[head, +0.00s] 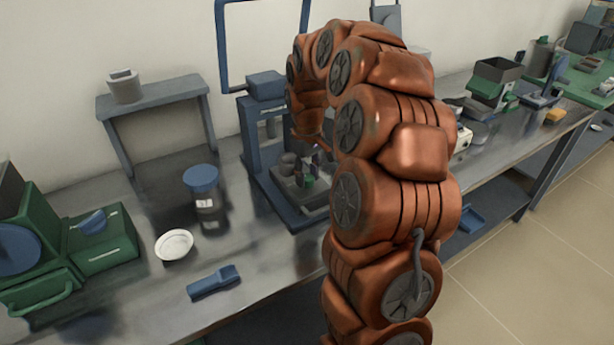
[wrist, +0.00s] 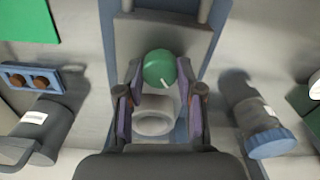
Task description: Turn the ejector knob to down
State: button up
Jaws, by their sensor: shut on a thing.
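The green ejector knob (wrist: 160,68) is round, with a white mark pointing down and slightly right in the wrist view. My gripper (wrist: 160,73) has one fingertip on each side of it and is shut on it. In the head view the green knob (head: 309,182) shows small at the base of the blue press (head: 253,130), below my gripper (head: 307,163), which my arm partly covers. A grey ring-shaped cup (wrist: 155,117) lies between the fingers, nearer the palm, in the wrist view. I cannot tell whether the fingers touch it.

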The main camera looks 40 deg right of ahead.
aim_at(307, 177)
jog(key=n, duration=0.4)
jog(key=shift+n, duration=0.3)
dwell(0.3)
jog(key=o, duration=1.2)
jog(key=shift+c, duration=0.2)
jog(key=shift+r, duration=0.15)
notch_tip(307, 177, up, 12)
jog(key=shift+a, duration=0.15)
